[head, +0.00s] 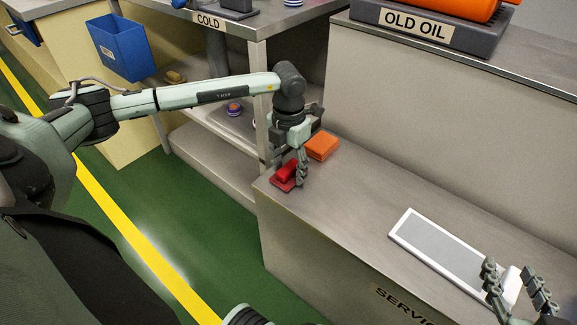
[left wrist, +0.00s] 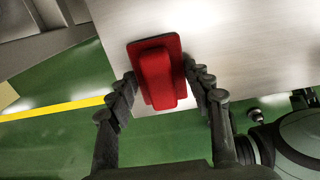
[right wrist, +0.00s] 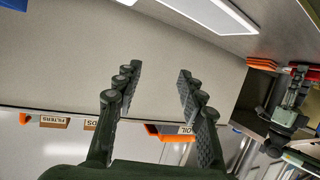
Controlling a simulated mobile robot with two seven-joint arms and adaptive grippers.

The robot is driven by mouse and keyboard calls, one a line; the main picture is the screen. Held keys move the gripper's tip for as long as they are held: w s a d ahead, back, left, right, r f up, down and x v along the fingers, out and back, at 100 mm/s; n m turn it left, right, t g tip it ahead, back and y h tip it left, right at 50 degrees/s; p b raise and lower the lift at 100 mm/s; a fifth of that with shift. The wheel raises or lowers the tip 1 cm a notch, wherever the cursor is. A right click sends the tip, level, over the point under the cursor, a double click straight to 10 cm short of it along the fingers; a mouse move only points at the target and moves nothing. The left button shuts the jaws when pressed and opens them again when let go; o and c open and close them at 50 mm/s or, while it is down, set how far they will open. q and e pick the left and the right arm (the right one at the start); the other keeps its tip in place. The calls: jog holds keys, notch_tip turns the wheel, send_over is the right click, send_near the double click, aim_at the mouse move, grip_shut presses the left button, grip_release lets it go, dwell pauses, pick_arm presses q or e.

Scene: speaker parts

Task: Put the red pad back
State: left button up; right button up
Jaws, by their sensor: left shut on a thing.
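The red pad (head: 285,176), a red block with a raised grip on a wider base, is at the far left corner of the metal service counter (head: 375,200). My left gripper (head: 301,178) is down at it. In the left wrist view the red pad (left wrist: 157,78) lies between the fingers of my left gripper (left wrist: 160,82), which are shut on its raised part. Whether its base touches the counter is hard to tell. My right gripper (head: 512,266) is open and empty near the right end of the counter; it also shows in the right wrist view (right wrist: 160,70).
An orange pad (head: 322,146) sits on the counter just behind the red one. A white-framed grey panel (head: 440,246) lies further right. An orange container on the OLD OIL tray (head: 425,32) stands on the higher ledge. A blue bin (head: 122,48) hangs at the left.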

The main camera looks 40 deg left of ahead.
pick_arm(q)
jog(key=shift+f, duration=0.2)
jog(key=o, duration=1.3)
pick_arm(e)
jog(key=shift+w+a+r+t+y, duration=0.15)
jog(key=shift+a+r+t+y, duration=0.15)
jog(key=shift+a+r, duration=0.25)
jog(key=shift+d, duration=0.15)
